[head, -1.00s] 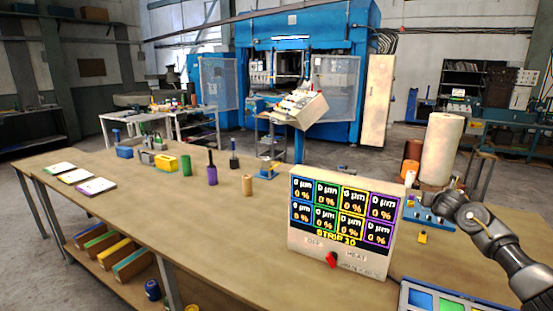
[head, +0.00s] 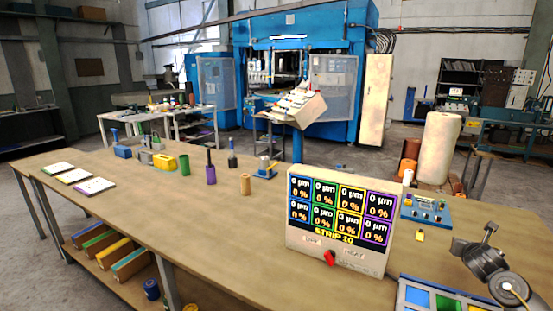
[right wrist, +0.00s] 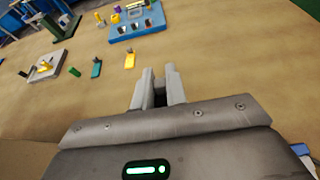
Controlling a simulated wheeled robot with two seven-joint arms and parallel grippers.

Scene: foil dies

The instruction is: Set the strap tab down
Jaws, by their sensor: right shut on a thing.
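My right gripper (head: 489,232) is above the right part of the bench in the head view. In the right wrist view the fingers of my right gripper (right wrist: 160,78) are nearly together, with a small dark piece (right wrist: 160,95) between them. I take this piece to be the strap tab; it is mostly hidden by the fingers. The fingertips show bare bench beyond them. A yellow tab (right wrist: 130,60) lies loose on the bench ahead and left of the fingers; it also shows in the head view (head: 420,236). My left gripper is not in view.
A blue block with sockets (right wrist: 137,30) stands beyond the yellow tab. A teal tab (right wrist: 96,68), a green tab (right wrist: 75,72) and a grey plate (right wrist: 43,68) lie to the left. A display panel (head: 338,225) and a coloured tray (head: 405,292) flank the right work area.

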